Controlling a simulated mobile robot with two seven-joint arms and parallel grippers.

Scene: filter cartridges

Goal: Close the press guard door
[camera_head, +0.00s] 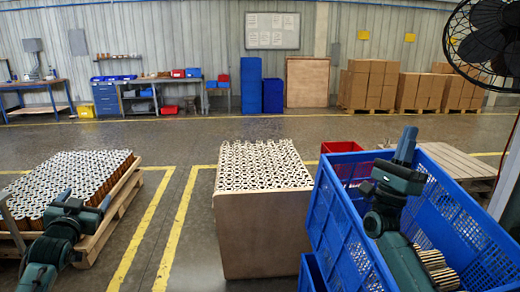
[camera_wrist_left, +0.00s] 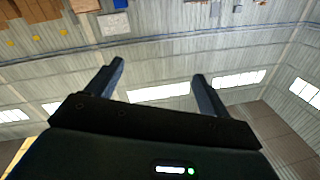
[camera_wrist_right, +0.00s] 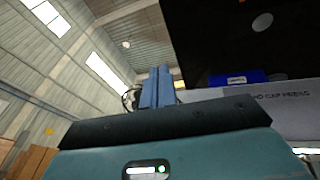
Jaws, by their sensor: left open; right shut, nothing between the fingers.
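In the right wrist view, a dark panel (camera_wrist_right: 225,35) fills the upper right, with a blue handle-like bar (camera_wrist_right: 232,78) at its lower edge. Below it is a pale panel (camera_wrist_right: 240,102) with partly hidden lettering that appears to end in "CAP PRESS". I cannot tell how far any guard door stands open. My right gripper (camera_wrist_right: 160,75) is shut and empty, left of the blue bar and apart from it in the picture. In the head view it points up (camera_head: 407,140) above the blue crate. My left gripper (camera_wrist_left: 158,75) is open and empty, low at the left in the head view (camera_head: 88,200).
A blue crate (camera_head: 345,245) holding cartridges stands under my right arm. A wooden box (camera_head: 262,235) full of cartridges is in the middle, and a loaded pallet (camera_head: 110,215) is at the left. A fan (camera_head: 490,40) and a pale post (camera_head: 508,170) stand at the right.

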